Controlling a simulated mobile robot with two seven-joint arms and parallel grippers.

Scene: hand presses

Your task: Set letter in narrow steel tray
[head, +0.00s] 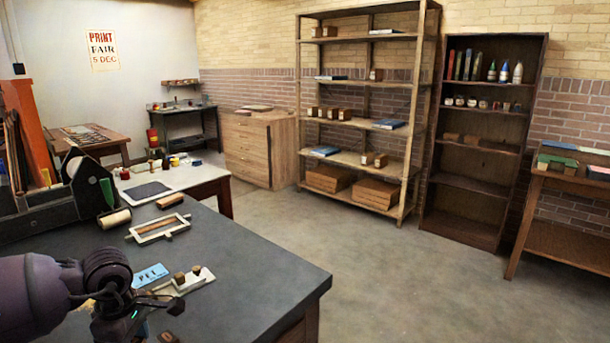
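A pale, narrow tray (204,278) lies on the dark bench top, near the front left. Two small brown blocks, a left one (179,278) and a right one (196,270), stand at it; they look like letter blocks. A blue card with letters (150,275) lies just left of the tray. My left gripper (160,302) is low over the bench, in front of the card and tray. Its fingers are small and dark, and I cannot tell whether they are open or hold anything. My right gripper is out of view.
A pale frame with a wooden bar (158,228) lies behind the tray. A wooden block (170,201) and a press with a roller (114,218) stand farther back. The dark bench top (255,270) is clear to the right, up to its edge.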

